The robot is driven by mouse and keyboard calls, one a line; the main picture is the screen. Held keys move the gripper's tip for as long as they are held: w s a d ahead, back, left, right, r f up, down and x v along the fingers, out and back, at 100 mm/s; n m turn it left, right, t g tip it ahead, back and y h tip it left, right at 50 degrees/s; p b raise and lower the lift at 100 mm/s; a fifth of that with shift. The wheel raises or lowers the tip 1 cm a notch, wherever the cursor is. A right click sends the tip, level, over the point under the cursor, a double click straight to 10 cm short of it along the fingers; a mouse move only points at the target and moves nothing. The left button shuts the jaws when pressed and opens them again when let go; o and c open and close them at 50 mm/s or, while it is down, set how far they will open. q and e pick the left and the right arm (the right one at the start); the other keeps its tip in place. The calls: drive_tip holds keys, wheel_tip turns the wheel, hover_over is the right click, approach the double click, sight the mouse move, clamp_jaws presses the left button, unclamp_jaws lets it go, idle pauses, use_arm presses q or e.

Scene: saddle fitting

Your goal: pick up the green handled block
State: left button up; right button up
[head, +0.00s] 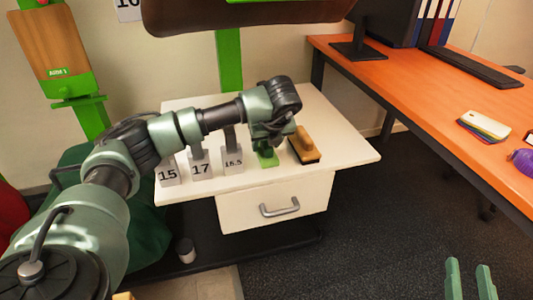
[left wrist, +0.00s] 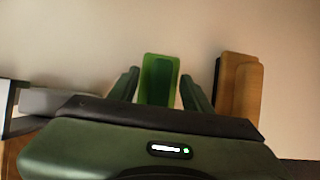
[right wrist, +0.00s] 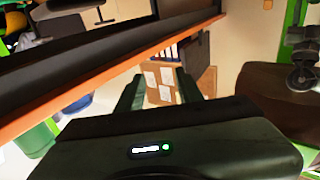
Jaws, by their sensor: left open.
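The green handled block (head: 267,160) stands on the white drawer cabinet's top, between the block marked 16.5 and a wooden-handled brush. My left gripper (head: 264,146) is right over it and hides most of its upper part in the head view. In the left wrist view the green block (left wrist: 160,68) shows between the two open fingers, with a gap on each side. My right gripper (head: 471,281) is far off at the lower right of the head view, its fingers apart and empty.
Grey handled blocks marked 15 (head: 168,174), 17 (head: 202,170) and 16.5 (head: 233,163) stand to the left on the white cabinet (head: 342,152). The wooden-handled brush (head: 304,148) is close on the right. An orange desk (head: 420,95) stands further right.

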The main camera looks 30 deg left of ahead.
sight(266, 142)
use_arm(q)
clamp_jaws()
drive_tip(key=shift+r, duration=0.1)
